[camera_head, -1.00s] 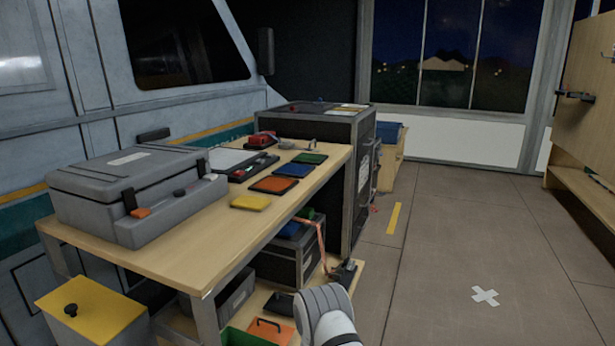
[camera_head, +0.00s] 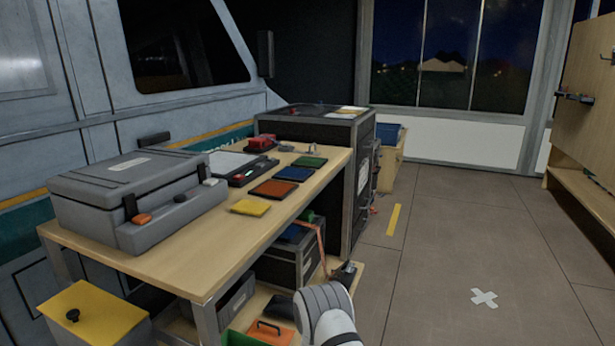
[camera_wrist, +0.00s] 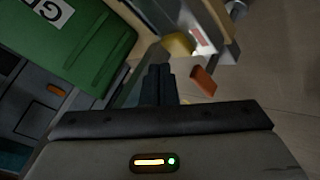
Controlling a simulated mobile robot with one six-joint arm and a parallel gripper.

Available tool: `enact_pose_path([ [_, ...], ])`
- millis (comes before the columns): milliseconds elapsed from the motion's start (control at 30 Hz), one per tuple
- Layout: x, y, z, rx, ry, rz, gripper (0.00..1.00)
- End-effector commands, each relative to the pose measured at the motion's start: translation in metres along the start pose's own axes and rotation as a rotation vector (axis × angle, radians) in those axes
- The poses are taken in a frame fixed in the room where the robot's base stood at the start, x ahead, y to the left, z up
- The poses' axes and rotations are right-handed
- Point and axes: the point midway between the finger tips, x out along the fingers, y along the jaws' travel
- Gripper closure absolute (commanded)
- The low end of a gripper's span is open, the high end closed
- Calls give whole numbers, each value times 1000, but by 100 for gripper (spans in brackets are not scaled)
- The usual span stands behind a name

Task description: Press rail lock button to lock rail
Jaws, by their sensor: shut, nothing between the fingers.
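I cannot make out a button marked as the rail lock. On the wooden table (camera_head: 160,265) a grey case (camera_head: 130,190) has an orange part (camera_head: 142,219), a black knob (camera_head: 180,198) and a white part (camera_head: 210,182) along its front ledge. A dark device (camera_head: 240,170) behind the coloured pads shows small red and green spots. My gripper (camera_wrist: 160,78) shows only in the wrist view, with its dark fingers together and empty. A green box (camera_wrist: 70,40) is at upper left there, and an orange block (camera_wrist: 203,80) appears right of the fingers.
Yellow (camera_head: 250,207), orange-brown (camera_head: 272,188), blue (camera_head: 294,174) and green (camera_head: 310,162) pads lie on the table. A large black case (camera_head: 350,190) stands behind it. A yellow-lidded box (camera_head: 95,312) is at front left. The floor (camera_head: 450,240) at right is mostly clear.

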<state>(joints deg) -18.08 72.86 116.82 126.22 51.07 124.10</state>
Motion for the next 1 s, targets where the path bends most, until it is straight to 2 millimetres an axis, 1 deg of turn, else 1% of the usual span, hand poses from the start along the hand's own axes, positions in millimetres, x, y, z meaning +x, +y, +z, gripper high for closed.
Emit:
enact_pose_path([
  [167, -9, 7, -7, 0, 0, 0, 100],
  [600, -40, 29, -29, 0, 0, 0, 100],
  [700, -43, 31, -31, 0, 0, -1, 100],
  [933, -42, 30, -30, 0, 0, -1, 100],
  [1000, -44, 34, -32, -12, 3, 1, 100],
])
